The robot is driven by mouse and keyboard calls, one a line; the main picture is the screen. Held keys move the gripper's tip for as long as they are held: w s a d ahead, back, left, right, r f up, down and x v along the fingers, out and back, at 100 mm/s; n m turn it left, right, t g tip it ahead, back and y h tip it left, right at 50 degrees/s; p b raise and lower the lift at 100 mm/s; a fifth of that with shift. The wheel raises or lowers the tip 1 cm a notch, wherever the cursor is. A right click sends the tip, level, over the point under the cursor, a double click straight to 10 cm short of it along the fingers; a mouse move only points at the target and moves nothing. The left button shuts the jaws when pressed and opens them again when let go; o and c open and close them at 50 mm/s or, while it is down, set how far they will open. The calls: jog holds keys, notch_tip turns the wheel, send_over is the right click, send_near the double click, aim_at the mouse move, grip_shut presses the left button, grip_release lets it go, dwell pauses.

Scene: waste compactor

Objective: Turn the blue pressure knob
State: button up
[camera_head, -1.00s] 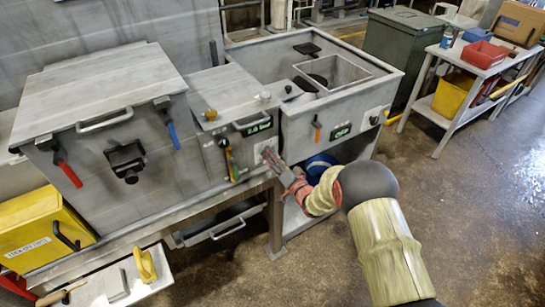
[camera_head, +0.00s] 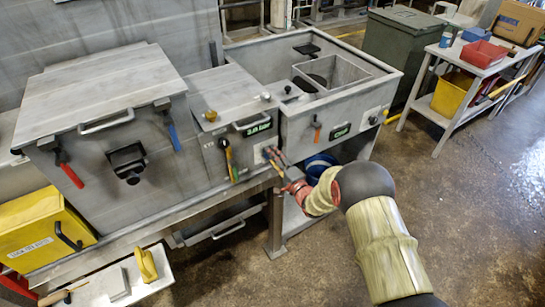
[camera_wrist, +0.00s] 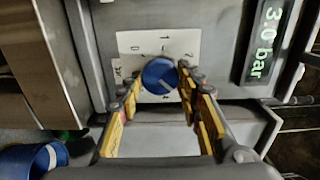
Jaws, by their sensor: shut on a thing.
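In the head view the knob (camera_head: 268,152) is small and partly hidden by my fingers. My gripper (camera_wrist: 160,88) has its yellow-padded fingers on either side of the knob and is shut on it. In the head view my gripper (camera_head: 277,162) reaches the panel front from the lower right. The green display (camera_wrist: 263,40) beside the knob reads 3.0 bar.
A lever with a yellow handle (camera_head: 230,160) hangs left of the knob. An orange-handled lever (camera_head: 317,130) is on the neighbouring unit to the right. A blue bucket (camera_head: 320,166) stands below. Open floor lies to the right.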

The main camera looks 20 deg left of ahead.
dwell(0.4)
jog(key=o, duration=1.1)
jog(key=shift+o, duration=0.2)
jog(key=shift+d, duration=0.15)
jog(key=v, duration=1.1)
jog(key=shift+s+d, duration=0.25)
jog(key=shift+s, duration=0.05)
